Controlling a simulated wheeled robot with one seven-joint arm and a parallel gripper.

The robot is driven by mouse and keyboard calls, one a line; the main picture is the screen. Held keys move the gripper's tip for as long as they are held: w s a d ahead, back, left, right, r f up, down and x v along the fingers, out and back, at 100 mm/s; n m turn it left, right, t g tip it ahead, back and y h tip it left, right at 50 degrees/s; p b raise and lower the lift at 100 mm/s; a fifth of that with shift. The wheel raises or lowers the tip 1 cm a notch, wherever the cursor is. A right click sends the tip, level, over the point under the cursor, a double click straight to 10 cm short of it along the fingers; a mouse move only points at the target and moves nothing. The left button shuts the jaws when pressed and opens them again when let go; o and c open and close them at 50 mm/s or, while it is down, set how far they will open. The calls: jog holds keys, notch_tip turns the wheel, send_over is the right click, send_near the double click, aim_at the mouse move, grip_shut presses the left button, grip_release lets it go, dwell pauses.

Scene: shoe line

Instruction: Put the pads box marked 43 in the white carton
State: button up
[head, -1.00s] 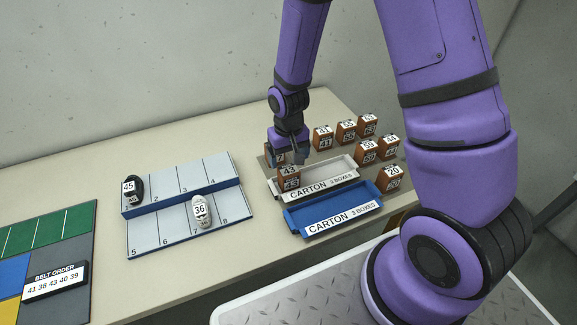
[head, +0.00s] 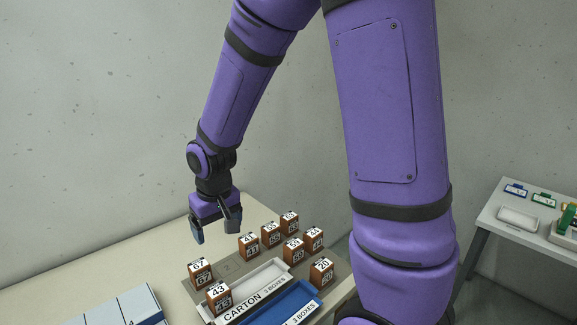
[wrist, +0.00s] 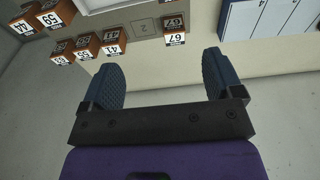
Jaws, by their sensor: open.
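The box marked 43 (head: 219,299) is brown with white number labels. My gripper (head: 214,233) is above the table behind the carton, higher than the boxes and apart from box 43. In the wrist view my gripper's fingers (wrist: 161,75) are wide apart with nothing between them. The box marked 67 (head: 200,273) stands behind box 43, and shows in the wrist view (wrist: 174,31) beyond the fingers.
A blue carton (head: 290,302) lies in front of the white one. Several other numbered boxes, such as 41 (head: 249,246) and 20 (head: 321,271), stand behind and right of the cartons on a grey mat (head: 232,266). An empty spot marked 2 (wrist: 144,26) shows on it.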

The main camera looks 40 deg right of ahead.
jog(key=s+d+r+t, duration=0.2)
jog(key=s+r, duration=0.7)
jog(key=r, duration=0.1)
jog(key=s+d+r+t, duration=0.1)
jog(key=s+d+r, duration=0.1)
jog(key=s+r, duration=0.8)
jog(key=shift+d+r+t, duration=0.2)
jog(key=shift+d+t, duration=0.15)
jog(key=shift+t, duration=0.05)
